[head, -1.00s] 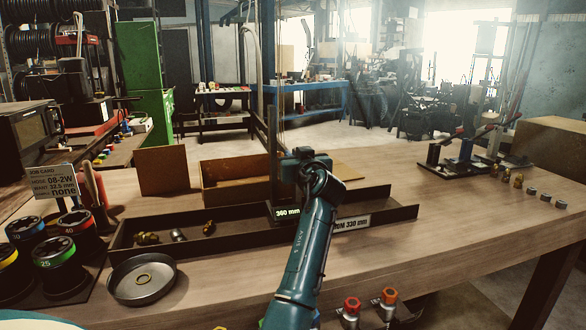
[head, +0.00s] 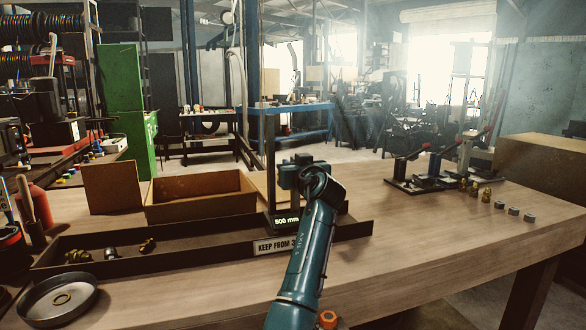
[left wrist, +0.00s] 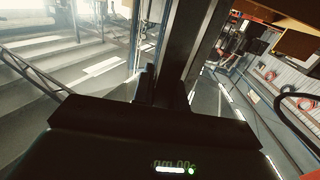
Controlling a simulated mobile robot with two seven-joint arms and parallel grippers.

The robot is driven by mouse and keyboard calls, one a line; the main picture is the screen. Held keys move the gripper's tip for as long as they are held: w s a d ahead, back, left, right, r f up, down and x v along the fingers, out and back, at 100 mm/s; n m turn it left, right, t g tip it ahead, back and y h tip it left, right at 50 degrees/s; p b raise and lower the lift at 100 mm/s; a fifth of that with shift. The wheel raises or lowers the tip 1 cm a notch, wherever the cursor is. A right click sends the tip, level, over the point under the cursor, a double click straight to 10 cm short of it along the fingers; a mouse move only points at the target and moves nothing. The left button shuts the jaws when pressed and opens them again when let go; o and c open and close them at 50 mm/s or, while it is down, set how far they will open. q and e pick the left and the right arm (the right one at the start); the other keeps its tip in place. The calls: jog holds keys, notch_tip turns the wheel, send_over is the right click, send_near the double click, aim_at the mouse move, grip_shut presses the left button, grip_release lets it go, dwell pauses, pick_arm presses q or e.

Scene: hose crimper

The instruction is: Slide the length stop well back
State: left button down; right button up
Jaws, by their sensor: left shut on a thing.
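The length stop is a dark upright post (head: 270,165) on a block with a lit display (head: 287,221) that reads 500 mm. It stands at the right part of a long, low dark tray (head: 200,255), above the tray's "KEEP FROM" label (head: 277,244). My left gripper (head: 300,172) is shut on the stop, with its teal arm reaching in from the front; the arm partly covers the block and label. In the left wrist view the dark post (left wrist: 185,60) rises close ahead, and the display (left wrist: 174,168) glows at the bottom. My right gripper is out of view.
Brass and grey fittings (head: 112,253) lie in the tray's left part. An open cardboard box (head: 200,197) stands behind it, and a round metal dish (head: 57,300) sits at front left. A lever stand (head: 432,182) is at the back right.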

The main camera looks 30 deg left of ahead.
pick_arm(q)
jog(key=shift+w+d+r, duration=0.1)
jog(key=shift+w+r, duration=0.05)
dwell(0.3)
jog(key=c, duration=1.4)
grip_release()
jog(key=b+v, duration=0.1)
jog(key=v, duration=1.2)
jog(key=shift+b, duration=0.4)
jog(key=shift+d, duration=0.1)
